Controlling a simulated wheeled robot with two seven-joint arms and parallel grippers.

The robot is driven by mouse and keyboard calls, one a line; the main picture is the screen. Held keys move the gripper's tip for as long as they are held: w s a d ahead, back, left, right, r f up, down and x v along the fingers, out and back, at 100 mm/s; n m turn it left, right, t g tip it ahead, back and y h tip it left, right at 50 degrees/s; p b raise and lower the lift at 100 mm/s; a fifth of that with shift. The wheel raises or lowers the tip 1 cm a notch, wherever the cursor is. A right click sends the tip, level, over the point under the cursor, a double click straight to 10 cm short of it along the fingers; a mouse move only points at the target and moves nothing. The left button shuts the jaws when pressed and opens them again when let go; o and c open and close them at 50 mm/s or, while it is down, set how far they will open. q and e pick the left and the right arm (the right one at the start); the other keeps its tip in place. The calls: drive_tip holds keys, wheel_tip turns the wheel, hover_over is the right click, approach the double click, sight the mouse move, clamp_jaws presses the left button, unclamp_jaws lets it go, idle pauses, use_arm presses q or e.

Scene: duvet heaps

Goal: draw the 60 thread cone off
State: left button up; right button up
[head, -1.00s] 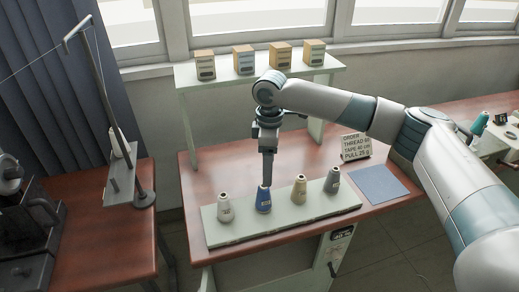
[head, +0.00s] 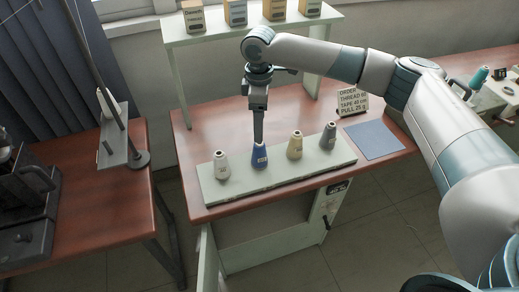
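Several thread cones stand upright in a row on a pale board (head: 205,199) on the red-brown table. From left they are a light grey cone (head: 222,167), a blue cone (head: 259,158), a beige cone (head: 295,147) and a dark grey cone (head: 328,137). Their labels are too small to read, so I cannot tell which is 60. My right gripper (head: 258,138) points straight down at the top of the blue cone. Its fingers show edge-on as one dark bar, so neither their gap nor a grip is clear. My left gripper is not in view.
A raised shelf (head: 230,36) with several small boxes stands behind.

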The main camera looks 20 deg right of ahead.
sight(259, 155)
wheel_tip(259, 155, down, 15)
drive_tip(key=p, duration=0.3)
drive_tip(key=shift+f+p, duration=0.2)
drive_tip(key=shift+p, duration=0.15)
drive_tip(key=c, duration=1.2)
drive_tip(key=shift+r, duration=0.1)
